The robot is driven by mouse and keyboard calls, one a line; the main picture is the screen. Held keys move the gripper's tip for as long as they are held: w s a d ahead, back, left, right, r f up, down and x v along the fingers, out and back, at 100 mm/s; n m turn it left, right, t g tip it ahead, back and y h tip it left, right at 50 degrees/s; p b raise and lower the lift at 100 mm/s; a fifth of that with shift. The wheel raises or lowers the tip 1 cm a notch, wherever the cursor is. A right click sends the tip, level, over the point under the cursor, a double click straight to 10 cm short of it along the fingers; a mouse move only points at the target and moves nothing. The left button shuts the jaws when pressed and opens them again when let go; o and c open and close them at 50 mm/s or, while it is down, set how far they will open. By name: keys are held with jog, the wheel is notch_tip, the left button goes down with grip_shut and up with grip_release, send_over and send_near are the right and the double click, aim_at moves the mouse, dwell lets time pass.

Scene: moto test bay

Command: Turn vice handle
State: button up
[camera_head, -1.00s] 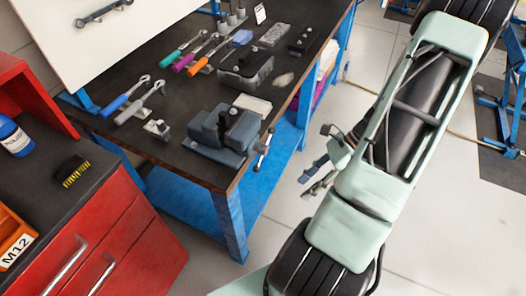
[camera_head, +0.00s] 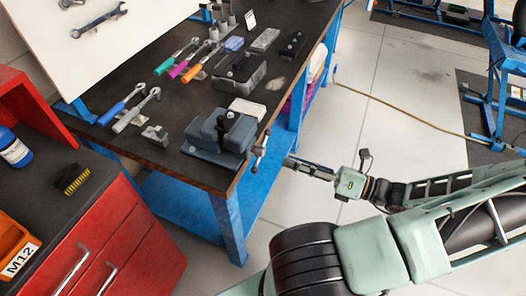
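The grey-blue vice (camera_head: 208,132) sits on the front right corner of the dark workbench (camera_head: 175,172). Its handle (camera_head: 261,151) is a thin bar at the vice's right end, just past the bench edge, standing tilted close to upright. My gripper (camera_head: 291,163) is to the right of the handle, pointing left at it, with a small gap seen between them in the picture. The fingers show as a narrow dark shape seen from the side. Whether they are apart cannot be made out. Nothing is seen held in them.
Ratchets (camera_head: 128,106) and other tools lie behind the vice. A dark grey box (camera_head: 240,72) stands behind it on the bench. A red cabinet (camera_head: 115,240) is at the left front. A blue bench leg (camera_head: 229,228) stands below the vice.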

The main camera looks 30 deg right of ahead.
aim_at(264, 153)
jog(key=p+x, duration=0.1)
jog(key=x, duration=0.8)
jog(key=shift+w+a, duration=0.15)
grip_shut()
